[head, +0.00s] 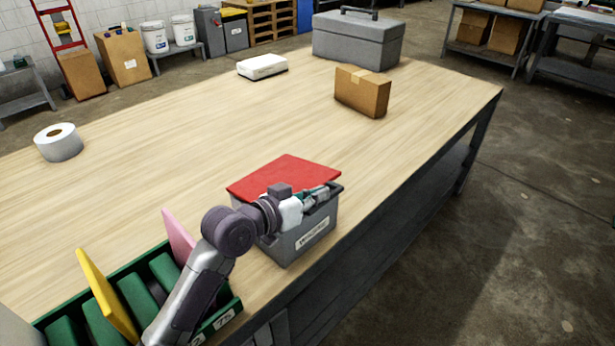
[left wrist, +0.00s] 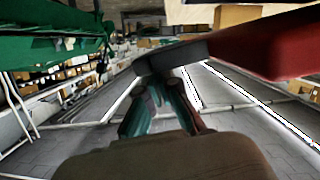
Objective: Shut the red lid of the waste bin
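The grey waste bin (head: 290,249) stands upright near the front edge of the workbench, with a label on its front. Its red lid (head: 278,174) lies over the top at a low slant; I cannot tell whether it touches the rim all round. The lid also shows as a red slab at upper right in the left wrist view (left wrist: 265,45). My left gripper (head: 324,193) is at the bin's front right, by the rim and lid edge. In the left wrist view its fingers (left wrist: 161,88) draw together at the tips, with nothing seen between them. My right gripper is not in view.
A green divided tray (head: 228,315) with yellow and pink boards stands left of the bin, under my left arm. A cardboard box (head: 362,92), grey toolbox (head: 357,42), white pack (head: 262,66) and white roll (head: 59,146) are farther back. The bench middle is clear.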

